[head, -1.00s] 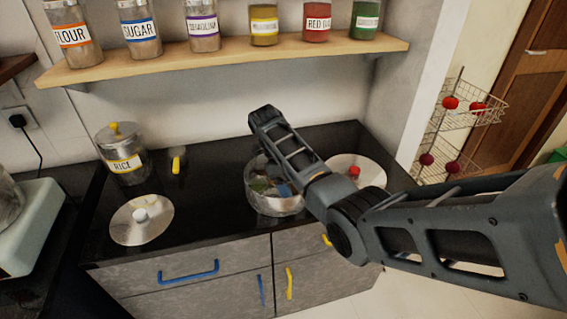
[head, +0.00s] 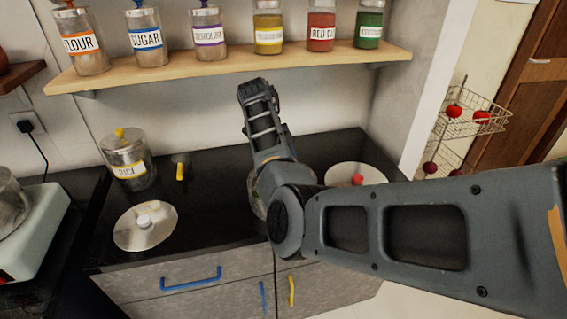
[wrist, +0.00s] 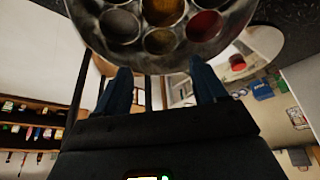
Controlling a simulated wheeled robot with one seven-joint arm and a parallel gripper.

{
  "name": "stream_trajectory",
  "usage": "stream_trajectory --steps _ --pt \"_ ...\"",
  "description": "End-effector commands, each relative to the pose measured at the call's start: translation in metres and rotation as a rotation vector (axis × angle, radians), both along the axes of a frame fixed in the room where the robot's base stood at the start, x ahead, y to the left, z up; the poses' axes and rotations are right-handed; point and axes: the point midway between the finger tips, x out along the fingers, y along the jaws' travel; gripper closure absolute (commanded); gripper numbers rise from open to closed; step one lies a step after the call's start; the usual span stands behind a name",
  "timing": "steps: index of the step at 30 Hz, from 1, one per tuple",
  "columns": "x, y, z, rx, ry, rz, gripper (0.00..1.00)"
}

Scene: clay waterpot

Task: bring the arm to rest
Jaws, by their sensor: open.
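My gripper (wrist: 160,67) shows in the wrist view with its two dark blue fingers apart and nothing between them. In the head view my arm reaches in from the right, bends over the counter and points up toward the shelf. The fingers are hidden there behind my arm. A round metal tin (wrist: 160,54) with several spice cups lies beyond the fingertips in the wrist view, apart from them as far as I can tell. In the head view my arm covers most of this tin (head: 256,195).
A round lid with a red knob (head: 342,172) lies right of the tin on the black counter (head: 215,190). Another round lid (head: 148,224) and a rice jar (head: 128,162) stand left. A wooden shelf (head: 240,62) with several labelled jars runs above my arm.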

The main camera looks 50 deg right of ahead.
Motion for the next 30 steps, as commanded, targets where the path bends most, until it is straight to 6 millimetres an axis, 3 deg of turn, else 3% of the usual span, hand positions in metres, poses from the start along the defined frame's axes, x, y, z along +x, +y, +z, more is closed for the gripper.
stream_trajectory --steps 7,25,30 --pt "0.004 0.002 0.010 0.002 0.001 0.000 0.29" --pt "0.003 0.001 0.010 -0.001 0.002 0.001 0.29" --pt "-0.016 -0.016 -0.002 -0.073 0.015 0.052 0.29"
